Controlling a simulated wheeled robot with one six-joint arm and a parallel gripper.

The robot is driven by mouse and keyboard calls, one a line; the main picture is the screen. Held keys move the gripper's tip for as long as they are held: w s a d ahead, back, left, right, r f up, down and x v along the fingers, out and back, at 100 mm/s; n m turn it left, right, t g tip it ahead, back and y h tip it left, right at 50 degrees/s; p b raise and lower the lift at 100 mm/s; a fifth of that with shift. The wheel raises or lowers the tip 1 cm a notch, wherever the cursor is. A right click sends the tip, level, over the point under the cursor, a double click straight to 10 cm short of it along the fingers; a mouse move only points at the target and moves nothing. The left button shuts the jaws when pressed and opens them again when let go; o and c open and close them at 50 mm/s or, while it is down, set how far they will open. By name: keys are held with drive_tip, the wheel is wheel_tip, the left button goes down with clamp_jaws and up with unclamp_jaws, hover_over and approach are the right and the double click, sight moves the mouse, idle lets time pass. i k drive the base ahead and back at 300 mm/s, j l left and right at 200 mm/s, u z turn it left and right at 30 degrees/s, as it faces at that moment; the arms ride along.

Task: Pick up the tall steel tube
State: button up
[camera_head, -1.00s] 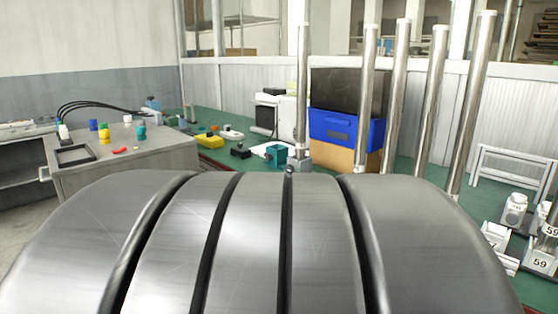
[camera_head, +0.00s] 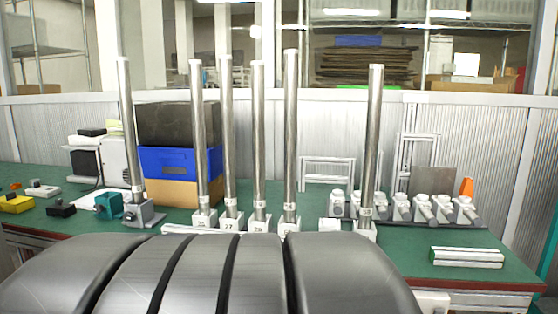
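Several tall, shiny steel tubes stand upright on the green table. The far-left tube (camera_head: 127,125) stands in a grey base (camera_head: 145,214). A cluster in the middle includes a thinner-looking left tube (camera_head: 199,130), a second tube (camera_head: 228,125), a third tube (camera_head: 259,135) and a right tube (camera_head: 290,130), each in a small pale block with a tag. Another tube (camera_head: 373,140) stands apart to the right in its own pale block (camera_head: 365,231). I cannot tell which single tube the task means. My gripper is not in view.
A large dark ribbed shape fills the lower left and hides the table's front there. A blue bin (camera_head: 178,161) and black box (camera_head: 178,123) stand behind the left tubes. Small white holders (camera_head: 423,208) line the right. A pale slotted block (camera_head: 466,257) lies at right front. The green table (camera_head: 490,240) has bare patches.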

sight(375, 72)
drive_tip(key=z, duration=0.85)
